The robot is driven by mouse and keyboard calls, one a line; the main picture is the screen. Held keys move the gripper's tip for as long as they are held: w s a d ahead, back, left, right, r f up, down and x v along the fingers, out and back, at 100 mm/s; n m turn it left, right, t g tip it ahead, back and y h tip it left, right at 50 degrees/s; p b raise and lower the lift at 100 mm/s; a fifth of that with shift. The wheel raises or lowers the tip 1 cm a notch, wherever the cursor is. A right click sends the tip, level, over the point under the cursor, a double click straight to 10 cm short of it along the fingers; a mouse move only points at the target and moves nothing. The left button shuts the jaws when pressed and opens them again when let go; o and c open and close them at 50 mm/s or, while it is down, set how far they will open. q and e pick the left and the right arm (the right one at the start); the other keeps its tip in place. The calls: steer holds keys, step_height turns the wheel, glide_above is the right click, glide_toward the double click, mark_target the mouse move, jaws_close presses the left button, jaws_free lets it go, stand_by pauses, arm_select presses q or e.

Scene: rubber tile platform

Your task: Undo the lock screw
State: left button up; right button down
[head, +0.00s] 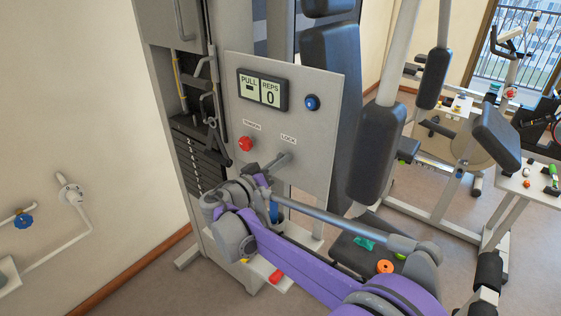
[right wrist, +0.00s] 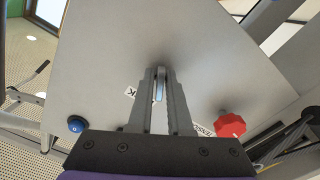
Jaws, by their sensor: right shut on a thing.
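The grey panel (head: 305,115) of the exercise machine carries a small "LOCK" label (head: 288,139). My right gripper (head: 281,160) reaches to the panel just below that label, on an arm that comes in from the lower right. In the right wrist view its two fingers (right wrist: 160,82) are closed around the lock screw (right wrist: 159,91), close to the panel face. Only a pale sliver of the screw shows between the fingers; the rest is hidden. How far the screw is turned cannot be seen. My left gripper is not in view.
A red knob (head: 245,144) sits left of the lock position, and a blue knob (head: 312,102) above right. A padded seat (head: 366,258) with small coloured items is at right.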

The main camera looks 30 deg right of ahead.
steer(key=shift+n, duration=0.3)
steer(key=shift+n+p, duration=0.35)
steer(key=shift+n, duration=0.65)
steer(key=n, duration=0.3)
steer(key=shift+n, duration=0.3)
steer(key=n+p, duration=0.1)
steer(key=n, duration=0.4)
steer(key=shift+n, duration=0.3)
steer(key=c, duration=1)
jaws_free()
steer(key=shift+r, duration=0.1)
steer(key=shift+o, duration=0.2)
